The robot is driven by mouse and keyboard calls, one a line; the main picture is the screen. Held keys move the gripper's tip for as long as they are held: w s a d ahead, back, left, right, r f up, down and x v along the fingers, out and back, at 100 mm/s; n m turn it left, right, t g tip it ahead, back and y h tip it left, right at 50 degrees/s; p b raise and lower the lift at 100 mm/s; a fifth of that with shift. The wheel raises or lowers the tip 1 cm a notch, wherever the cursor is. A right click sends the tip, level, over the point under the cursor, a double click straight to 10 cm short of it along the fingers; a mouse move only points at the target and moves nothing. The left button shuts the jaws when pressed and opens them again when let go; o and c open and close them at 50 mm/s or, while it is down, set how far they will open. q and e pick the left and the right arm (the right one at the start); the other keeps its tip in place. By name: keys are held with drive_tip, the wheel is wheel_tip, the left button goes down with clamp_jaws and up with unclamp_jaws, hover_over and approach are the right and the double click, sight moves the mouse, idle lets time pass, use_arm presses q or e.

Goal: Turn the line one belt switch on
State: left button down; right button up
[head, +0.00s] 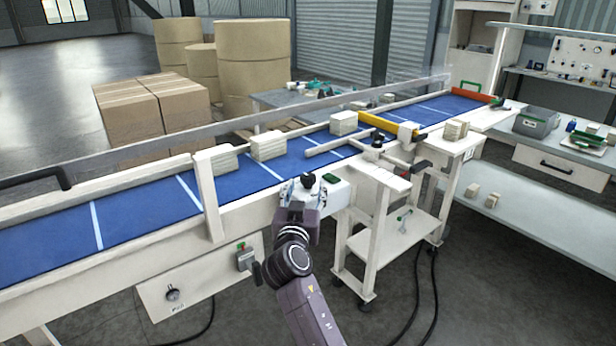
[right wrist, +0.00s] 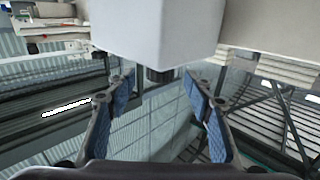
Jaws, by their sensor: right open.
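My right gripper (head: 303,190) is open, its fingers at a white box (head: 337,192) on the near side of the conveyor. A black knob (head: 308,180) shows there, just beyond the fingertips. In the right wrist view, the white box (right wrist: 165,30) and a dark knob (right wrist: 160,74) appear ahead of my right gripper (right wrist: 158,85), with the knob between the spread fingers and nothing held. A grey switch with a green part (head: 245,257) sits on the conveyor's side panel, left of my right arm. I cannot read which control belongs to line one. My left gripper is not seen.
The blue conveyor belt (head: 150,212) runs across the view with pale blocks (head: 268,146) on it. A dial (head: 172,293) is on the lower panel.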

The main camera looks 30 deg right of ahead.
sight(307, 184)
drive_tip(key=shift+p+x, duration=0.5)
drive_tip(key=shift+x, duration=2)
drive_tip(key=c, duration=1.2)
